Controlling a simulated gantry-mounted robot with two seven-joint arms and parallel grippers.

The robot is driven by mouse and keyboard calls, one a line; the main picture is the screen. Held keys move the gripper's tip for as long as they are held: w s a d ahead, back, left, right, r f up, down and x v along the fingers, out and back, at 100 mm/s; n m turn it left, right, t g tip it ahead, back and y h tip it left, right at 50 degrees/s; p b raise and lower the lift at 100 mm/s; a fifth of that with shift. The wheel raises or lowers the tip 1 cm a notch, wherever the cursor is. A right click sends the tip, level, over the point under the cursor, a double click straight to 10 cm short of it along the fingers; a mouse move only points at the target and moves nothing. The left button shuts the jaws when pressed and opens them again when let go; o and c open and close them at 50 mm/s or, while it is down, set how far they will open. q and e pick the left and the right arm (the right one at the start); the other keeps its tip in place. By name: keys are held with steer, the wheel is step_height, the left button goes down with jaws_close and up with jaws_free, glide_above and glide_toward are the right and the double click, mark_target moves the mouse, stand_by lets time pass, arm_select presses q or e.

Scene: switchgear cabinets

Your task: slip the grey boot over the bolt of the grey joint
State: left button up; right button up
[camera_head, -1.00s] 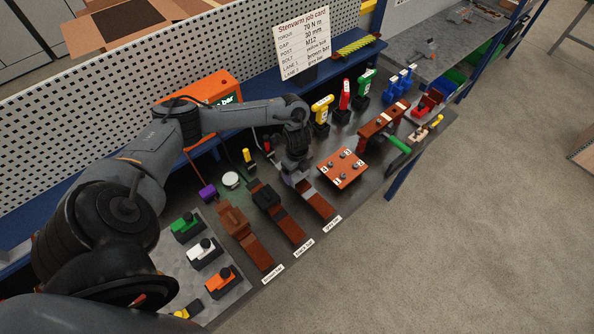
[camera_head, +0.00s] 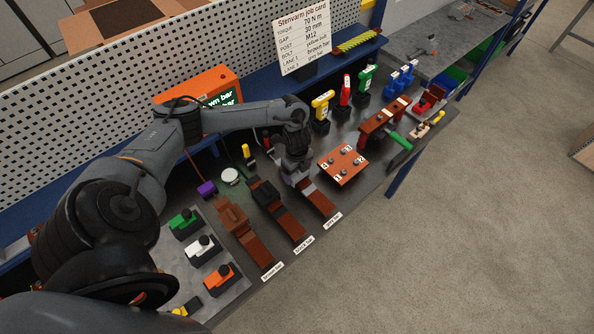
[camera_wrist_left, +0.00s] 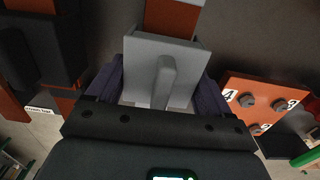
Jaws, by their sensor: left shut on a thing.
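My left gripper (camera_head: 294,178) is at the grey joint on the bench, its arm reaching in from the left. In the left wrist view its dark fingers (camera_wrist_left: 160,88) are shut on the grey boot (camera_wrist_left: 165,70), one on each side. The boot is a grey box-like cover with a raised ridge. It sits at or just over the grey joint, in line with the copper-brown bar (camera_wrist_left: 172,18). The bar also shows in the head view (camera_head: 320,203). The bolt is hidden, and I cannot tell how far down the boot is. My right gripper is out of view.
The brown joint (camera_head: 232,214) and black joint (camera_head: 265,193) lie to the left, each with a cover. An orange-brown plate with numbered posts (camera_head: 335,171) stands close on the right. Several coloured tools (camera_head: 345,92) stand behind. The floor (camera_head: 480,230) is clear.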

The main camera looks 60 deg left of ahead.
arm_select(q)
steer(key=shift+f, duration=0.3)
steer(key=o, duration=0.9)
steer(key=shift+r, duration=0.45)
step_height(320, 180, up, 9)
steer(key=shift+p, duration=0.85)
steer(key=shift+r, duration=0.45)
steer(key=shift+d, duration=0.1)
